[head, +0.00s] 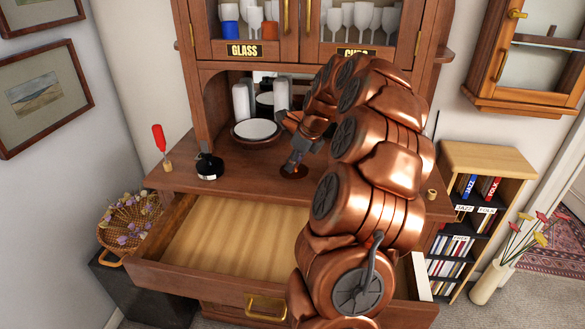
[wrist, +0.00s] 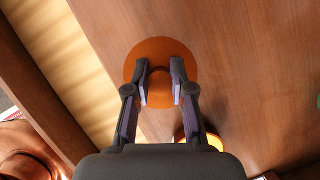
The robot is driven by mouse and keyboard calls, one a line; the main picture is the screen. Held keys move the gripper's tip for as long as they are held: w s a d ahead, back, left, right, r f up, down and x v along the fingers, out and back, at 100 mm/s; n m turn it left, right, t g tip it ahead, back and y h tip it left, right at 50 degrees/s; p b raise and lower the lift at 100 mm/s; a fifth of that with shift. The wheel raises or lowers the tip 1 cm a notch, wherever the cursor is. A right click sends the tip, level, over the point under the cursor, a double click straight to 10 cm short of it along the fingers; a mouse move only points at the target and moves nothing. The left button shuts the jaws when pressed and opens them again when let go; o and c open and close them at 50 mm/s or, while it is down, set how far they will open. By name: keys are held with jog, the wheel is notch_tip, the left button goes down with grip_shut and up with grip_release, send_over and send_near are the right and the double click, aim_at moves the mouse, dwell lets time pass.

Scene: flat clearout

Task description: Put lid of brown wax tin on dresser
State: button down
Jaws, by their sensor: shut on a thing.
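My gripper (head: 293,168) is low over the top of the wooden dresser (head: 232,187), behind the open drawer. In the wrist view my gripper (wrist: 160,88) is shut on the knob of a round orange-brown lid (wrist: 160,52). In the head view only a small dark brown part of the lid (head: 293,172) shows under the fingers. I cannot tell whether the lid touches the dresser top or whether a tin is under it. A yellow-rimmed round thing (wrist: 215,142) is partly hidden behind my gripper in the wrist view.
The drawer (head: 230,240) is pulled open and looks empty. A black pot (head: 208,166) and a red-handled tool (head: 159,138) stand to the left. A white plate (head: 255,130) lies behind. A green thing (wrist: 318,102) shows at the wrist view's right edge.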

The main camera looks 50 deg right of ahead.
aim_at(306, 173)
jog(key=shift+w+d+f, duration=0.15)
jog(key=shift+w+d, duration=0.05)
jog(key=shift+w, duration=0.3)
jog(key=shift+f+p, duration=0.65)
jog(key=shift+f, duration=1)
jog(key=shift+f, duration=0.15)
jog(key=c, duration=1)
grip_release()
jog(key=b+v, duration=0.3)
jog(key=v, duration=0.9)
